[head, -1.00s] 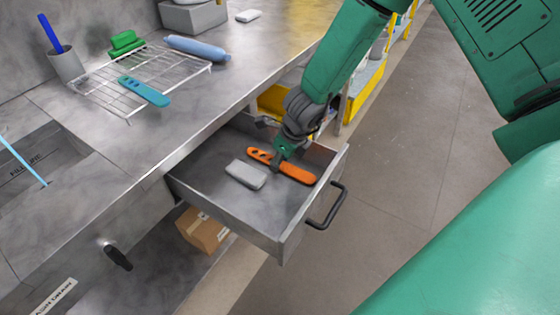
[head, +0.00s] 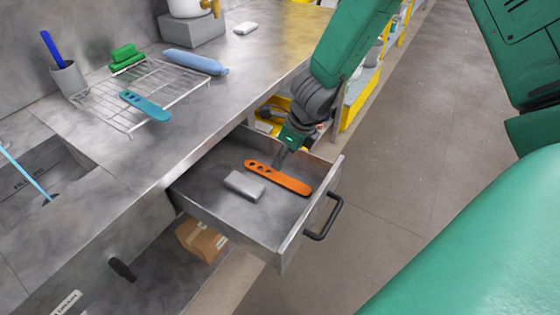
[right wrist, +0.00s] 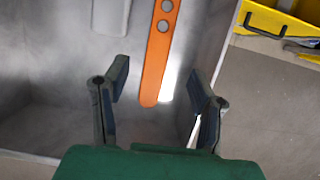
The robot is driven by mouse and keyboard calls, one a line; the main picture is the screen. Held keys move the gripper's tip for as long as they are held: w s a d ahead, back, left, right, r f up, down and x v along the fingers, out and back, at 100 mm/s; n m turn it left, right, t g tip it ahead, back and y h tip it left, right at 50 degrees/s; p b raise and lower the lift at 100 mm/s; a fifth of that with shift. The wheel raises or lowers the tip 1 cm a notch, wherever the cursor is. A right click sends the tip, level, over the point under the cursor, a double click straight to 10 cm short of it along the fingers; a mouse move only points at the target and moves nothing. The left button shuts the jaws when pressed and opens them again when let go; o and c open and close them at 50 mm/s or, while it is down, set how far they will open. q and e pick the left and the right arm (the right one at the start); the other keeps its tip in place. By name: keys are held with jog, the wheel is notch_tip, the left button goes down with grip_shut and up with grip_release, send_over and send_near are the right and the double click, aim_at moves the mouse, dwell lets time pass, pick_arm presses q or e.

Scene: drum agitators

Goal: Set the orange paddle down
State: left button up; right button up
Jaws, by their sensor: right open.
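The orange paddle (head: 278,178) lies in the open drawer (head: 215,205), beside a grey block (head: 244,185). It is a long flat strip with several holes at one end. In the right wrist view the paddle (right wrist: 155,65) runs down between the spread fingers of my right gripper (right wrist: 156,95), touching neither. My right gripper (head: 283,156) is open and empty in the head view, at the drawer's back right, just behind the paddle. The fingertips are small and partly hard to make out there. My left gripper is not in view.
A wire rack (head: 105,100) on the counter holds a teal paddle (head: 146,106). A green block (head: 126,57), a blue bottle-like item (head: 195,62) and a grey cup (head: 69,80) are near it. A black drawer handle (head: 328,218) sticks out in front. Yellow bins (head: 272,110) stand behind the drawer.

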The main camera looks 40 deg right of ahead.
jog(key=p+v, duration=0.1)
jog(key=v, duration=0.2)
jog(key=shift+s+d+r, duration=0.1)
jog(key=shift+r, duration=0.15)
dwell(0.4)
